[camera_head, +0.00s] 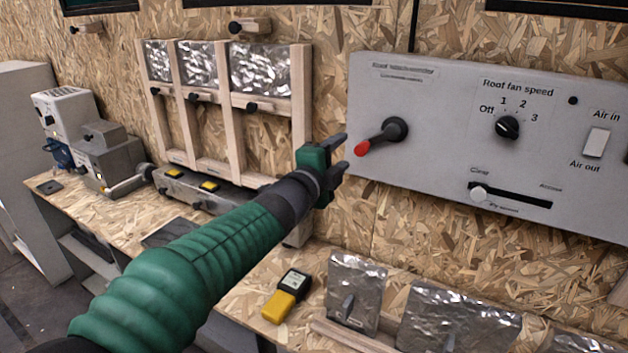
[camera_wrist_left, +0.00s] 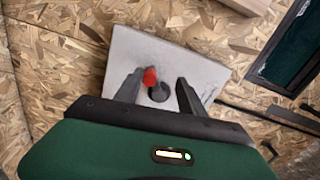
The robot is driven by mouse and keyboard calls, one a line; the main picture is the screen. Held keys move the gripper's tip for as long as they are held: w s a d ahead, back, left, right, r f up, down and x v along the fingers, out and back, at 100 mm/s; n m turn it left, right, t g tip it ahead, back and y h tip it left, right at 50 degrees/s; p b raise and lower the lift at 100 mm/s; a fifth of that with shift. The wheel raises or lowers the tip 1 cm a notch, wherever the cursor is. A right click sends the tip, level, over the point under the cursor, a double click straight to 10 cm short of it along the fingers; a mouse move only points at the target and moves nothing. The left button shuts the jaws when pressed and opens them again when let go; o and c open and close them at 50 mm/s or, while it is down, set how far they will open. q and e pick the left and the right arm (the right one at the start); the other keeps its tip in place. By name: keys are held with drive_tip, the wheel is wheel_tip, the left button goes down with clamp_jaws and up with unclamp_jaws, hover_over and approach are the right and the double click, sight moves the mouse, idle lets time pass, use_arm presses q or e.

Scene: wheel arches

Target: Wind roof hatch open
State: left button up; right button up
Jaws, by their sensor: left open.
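A grey control panel (camera_head: 440,120) is fixed to the chipboard wall. On its left side is a black crank (camera_head: 394,130) with a red knob (camera_head: 362,147) that points down and left, under a blurred label. My left gripper (camera_head: 343,153) is open, just left of the red knob and apart from it in the head view. In the left wrist view the red knob (camera_wrist_left: 150,76) and black crank hub (camera_wrist_left: 159,92) show between the two open fingers (camera_wrist_left: 157,90). I cannot tell how far off they are. My right gripper is not in view. The roof hatch is not recognisable.
The panel also holds a fan dial (camera_head: 507,127), a slider (camera_head: 480,193) and a white rocker switch (camera_head: 597,142). Below is a bench (camera_head: 110,215) with a yellow meter (camera_head: 287,297) and foil-covered panels (camera_head: 352,292). A wooden frame (camera_head: 300,90) stands left of the panel.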

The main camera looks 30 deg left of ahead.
use_arm(q)
drive_tip(key=s, duration=1.1)
drive_tip(key=shift+r, duration=0.2)
idle(0.4)
